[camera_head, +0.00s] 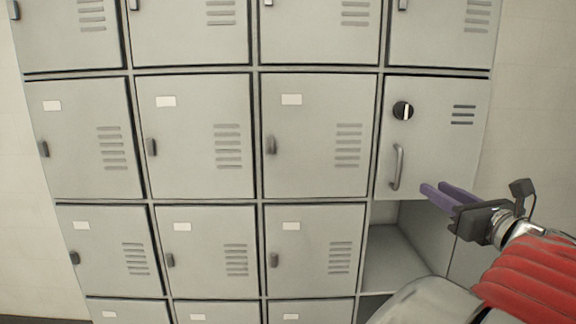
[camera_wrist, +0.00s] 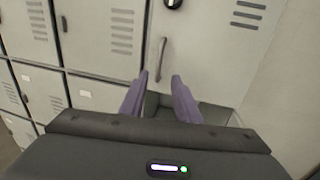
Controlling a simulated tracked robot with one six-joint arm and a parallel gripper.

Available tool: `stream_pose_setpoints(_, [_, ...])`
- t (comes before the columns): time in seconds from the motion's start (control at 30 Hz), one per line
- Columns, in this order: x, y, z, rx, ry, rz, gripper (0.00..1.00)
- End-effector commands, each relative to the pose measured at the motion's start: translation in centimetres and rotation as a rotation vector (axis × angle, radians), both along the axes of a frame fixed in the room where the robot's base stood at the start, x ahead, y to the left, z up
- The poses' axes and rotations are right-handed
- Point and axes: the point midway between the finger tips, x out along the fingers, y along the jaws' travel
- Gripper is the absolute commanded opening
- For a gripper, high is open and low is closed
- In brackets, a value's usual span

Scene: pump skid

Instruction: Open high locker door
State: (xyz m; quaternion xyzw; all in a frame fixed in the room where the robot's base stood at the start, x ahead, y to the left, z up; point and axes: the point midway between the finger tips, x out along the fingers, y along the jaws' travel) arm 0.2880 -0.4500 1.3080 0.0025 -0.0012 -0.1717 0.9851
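The locker door (camera_head: 434,150) with a black round knob (camera_head: 403,111) and a vertical bar handle (camera_head: 397,167) is at the right of the locker bank and looks shut. In the wrist view the same door (camera_wrist: 215,50) shows its handle (camera_wrist: 161,59) ahead of the fingers, slightly left of the gap. My gripper (camera_head: 436,193) has two purple fingers, apart and empty, to the right of the handle near the door's lower edge. The fingers also show spread in the wrist view (camera_wrist: 157,85). They do not appear to touch the handle.
An open, empty compartment (camera_head: 395,262) lies directly below the door. Several shut grey lockers with small handles, such as this neighbour (camera_head: 318,140), fill the left and middle. A bare wall (camera_head: 535,100) is at the right.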

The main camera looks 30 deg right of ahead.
Motion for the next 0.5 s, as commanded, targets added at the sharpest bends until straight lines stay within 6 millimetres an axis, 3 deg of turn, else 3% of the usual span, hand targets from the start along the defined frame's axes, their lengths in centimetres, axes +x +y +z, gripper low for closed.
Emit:
stream_pose_setpoints(0.27, [0.3,0.0,0.0,-0.002,0.002,0.003,0.3])
stream_pose_setpoints(0.5, [2.2,-0.6,-0.1,-0.002,0.003,0.006,0.3])
